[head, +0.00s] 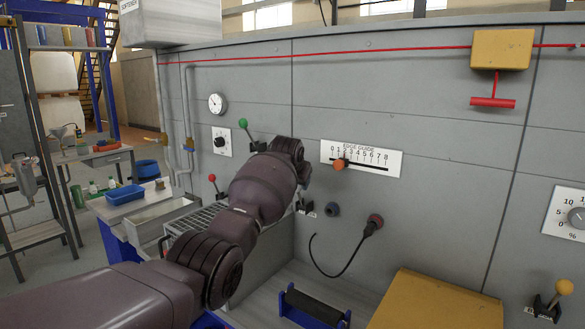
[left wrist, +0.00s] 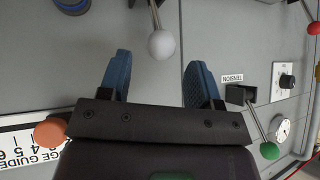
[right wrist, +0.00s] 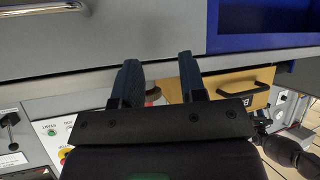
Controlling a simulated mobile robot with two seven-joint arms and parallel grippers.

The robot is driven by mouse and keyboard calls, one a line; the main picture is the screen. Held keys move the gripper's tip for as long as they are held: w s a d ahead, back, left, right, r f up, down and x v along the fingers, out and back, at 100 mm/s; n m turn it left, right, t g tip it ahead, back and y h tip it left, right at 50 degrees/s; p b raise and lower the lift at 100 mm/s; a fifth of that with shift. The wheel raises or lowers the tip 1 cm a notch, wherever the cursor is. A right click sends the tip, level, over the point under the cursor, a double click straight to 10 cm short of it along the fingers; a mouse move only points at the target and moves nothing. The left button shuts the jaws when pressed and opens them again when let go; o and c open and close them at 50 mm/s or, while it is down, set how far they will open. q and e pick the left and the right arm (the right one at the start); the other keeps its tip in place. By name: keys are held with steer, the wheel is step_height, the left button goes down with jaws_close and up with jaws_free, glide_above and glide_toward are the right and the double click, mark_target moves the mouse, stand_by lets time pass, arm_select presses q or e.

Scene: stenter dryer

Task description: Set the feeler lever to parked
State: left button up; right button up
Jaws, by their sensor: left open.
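A lever with a white ball knob (left wrist: 161,44) stands out from the grey panel in the left wrist view. No name can be read on it there, so I cannot confirm that it is the feeler lever. My left gripper (left wrist: 158,62) is open, its blue fingers on either side of the knob in the picture; contact cannot be made out. In the head view my left arm hides the gripper and the knob; a lever base (head: 303,208) with a small label shows beside the wrist. My right gripper (right wrist: 158,62) is open and empty, shown only in the right wrist view.
The green-knobbed tension lever (left wrist: 269,150) and the orange edge guide knob (left wrist: 50,132) flank my left gripper. A red-knobbed lever (head: 212,178), a plug with cable (head: 374,222) and a yellow-knobbed lever (head: 563,287) are on the machine. A yellow cover (head: 435,300) lies below.

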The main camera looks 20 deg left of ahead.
arm_select(q)
steer(key=shift+v, duration=2.8)
steer(key=shift+w+r, duration=0.1)
